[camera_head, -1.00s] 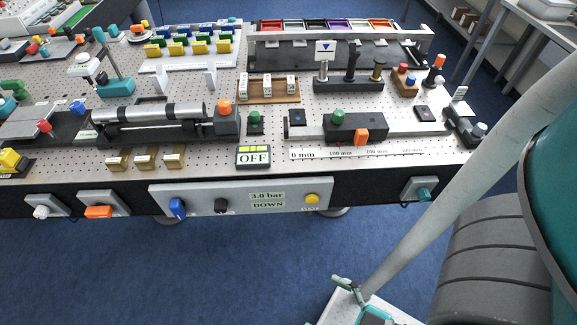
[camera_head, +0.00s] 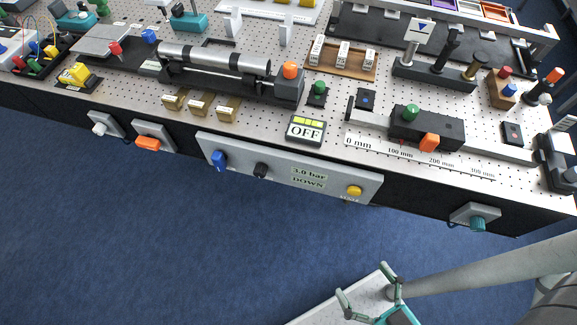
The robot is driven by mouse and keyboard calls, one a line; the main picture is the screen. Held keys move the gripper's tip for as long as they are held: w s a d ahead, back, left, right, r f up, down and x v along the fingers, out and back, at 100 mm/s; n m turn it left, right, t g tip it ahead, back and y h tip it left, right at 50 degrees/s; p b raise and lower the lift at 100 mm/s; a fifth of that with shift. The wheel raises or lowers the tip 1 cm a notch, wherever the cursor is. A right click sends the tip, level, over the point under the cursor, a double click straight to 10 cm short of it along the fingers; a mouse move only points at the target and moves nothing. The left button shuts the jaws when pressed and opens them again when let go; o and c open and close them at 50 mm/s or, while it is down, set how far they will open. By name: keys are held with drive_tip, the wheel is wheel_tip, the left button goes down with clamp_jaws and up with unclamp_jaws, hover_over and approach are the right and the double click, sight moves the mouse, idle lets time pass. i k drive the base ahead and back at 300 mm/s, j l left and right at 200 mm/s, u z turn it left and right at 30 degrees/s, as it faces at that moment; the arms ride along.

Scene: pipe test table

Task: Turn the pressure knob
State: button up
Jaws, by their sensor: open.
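A light grey panel (camera_head: 285,185) on the table's front face carries a blue knob (camera_head: 219,161), a black knob (camera_head: 261,171), a display (camera_head: 308,177) reading "3.0 bar DOWN" and a yellow button (camera_head: 354,191). The small labels under the knobs are too small to read, so I cannot tell which one is the pressure knob. My gripper (camera_head: 362,281) is open and empty at the bottom of the view. It appears below and to the right of the panel, apart from it, over the floor.
An orange switch (camera_head: 148,143) and a white knob (camera_head: 100,129) sit on boxes left of the panel. A teal knob (camera_head: 478,224) is to its right. The perforated tabletop (camera_head: 340,97) above is crowded with pipe fixtures. Blue floor (camera_head: 130,240) lies open below the front face.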

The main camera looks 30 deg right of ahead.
sight(261, 169)
drive_tip(key=k+l, duration=0.15)
drive_tip(key=k, duration=0.35)
drive_tip(key=k+l, duration=0.15)
drive_tip(key=k, duration=0.35)
drive_tip(key=u, duration=0.05)
